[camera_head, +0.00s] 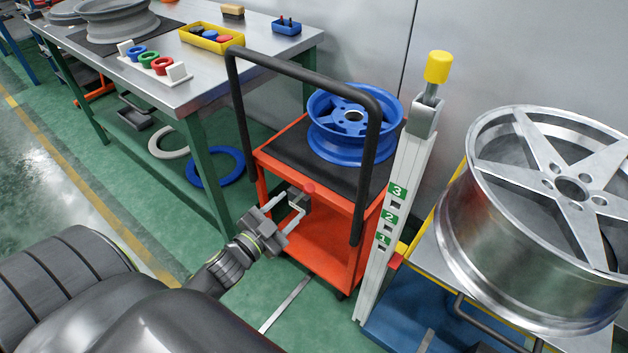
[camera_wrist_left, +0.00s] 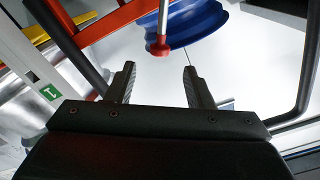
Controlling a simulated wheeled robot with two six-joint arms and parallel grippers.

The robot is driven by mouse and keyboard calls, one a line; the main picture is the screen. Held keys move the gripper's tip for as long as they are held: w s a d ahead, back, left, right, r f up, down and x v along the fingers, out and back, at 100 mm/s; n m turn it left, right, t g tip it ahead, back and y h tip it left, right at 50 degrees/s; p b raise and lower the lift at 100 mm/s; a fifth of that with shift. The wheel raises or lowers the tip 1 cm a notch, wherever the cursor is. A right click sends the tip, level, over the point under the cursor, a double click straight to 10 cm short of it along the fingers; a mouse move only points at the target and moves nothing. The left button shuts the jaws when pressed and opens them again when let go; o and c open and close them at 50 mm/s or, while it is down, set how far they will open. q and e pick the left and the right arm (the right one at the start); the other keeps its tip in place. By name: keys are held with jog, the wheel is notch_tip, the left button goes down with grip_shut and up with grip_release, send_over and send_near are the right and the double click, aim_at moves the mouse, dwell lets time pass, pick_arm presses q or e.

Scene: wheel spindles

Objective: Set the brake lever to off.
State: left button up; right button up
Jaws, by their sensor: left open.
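The brake lever shows in the head view as a red knob (camera_head: 309,188) at the near side of the red cart (camera_head: 283,155), by a small dark block. In the left wrist view the lever is a grey rod with a red tip (camera_wrist_left: 158,47), ahead of the jaws and in line with the gap between them. My left gripper (camera_head: 293,204) is open and empty, close to the knob; its two fingers also show in the left wrist view (camera_wrist_left: 158,72). Contact between fingers and lever cannot be told. My right gripper is not in view.
A black handle frame (camera_head: 238,110) rises from the cart, which carries a blue wheel (camera_head: 350,153). A white numbered post (camera_head: 404,165) with a yellow top and a silver wheel (camera_head: 465,235) stand to the right. A workbench (camera_head: 185,85) is at the left.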

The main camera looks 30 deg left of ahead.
aim_at(313, 185)
pick_arm(q)
jog(key=w, duration=0.2)
jog(key=w+p, duration=0.1)
jog(key=w, duration=0.1)
jog(key=shift+w+d+r, duration=0.1)
jog(key=shift+d+r, duration=0.05)
jog(key=w+p, duration=0.1)
jog(key=w, duration=0.4)
jog(key=shift+d, duration=0.2)
jog(key=shift+w, duration=0.65)
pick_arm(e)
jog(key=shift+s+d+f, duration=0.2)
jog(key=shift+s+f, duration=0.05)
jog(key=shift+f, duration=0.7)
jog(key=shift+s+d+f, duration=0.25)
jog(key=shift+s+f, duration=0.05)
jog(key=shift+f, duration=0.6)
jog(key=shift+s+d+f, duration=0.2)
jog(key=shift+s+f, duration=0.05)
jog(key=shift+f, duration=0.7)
pick_arm(q)
grip_shut()
